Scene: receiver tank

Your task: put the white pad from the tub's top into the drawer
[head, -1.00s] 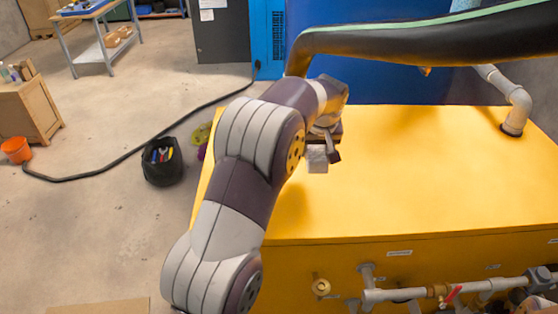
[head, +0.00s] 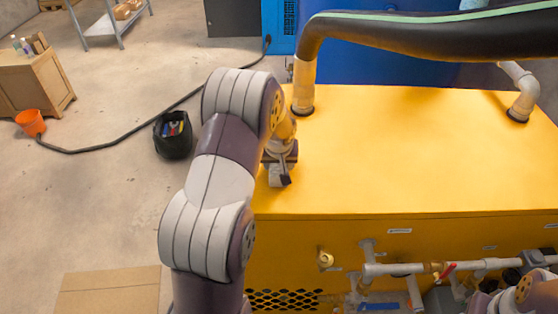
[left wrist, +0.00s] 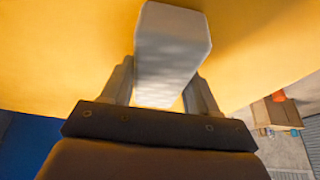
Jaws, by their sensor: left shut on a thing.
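The white pad (head: 274,176) is held in my left gripper (head: 281,170) over the left part of the yellow tub's top (head: 420,150). In the left wrist view, the pad (left wrist: 172,45) sits between the two fingers of the left gripper (left wrist: 163,92), with the yellow surface behind it. I cannot tell how much gap is under the pad. No open drawer can be made out.
A thick black hose (head: 430,38) crosses above the tub's back. Pipes and valves (head: 450,268) run along its front. A black tool bag (head: 173,137), an orange bucket (head: 31,122) and a wooden cabinet (head: 35,82) stand on the floor at left. A flat tan board (head: 108,292) lies at lower left.

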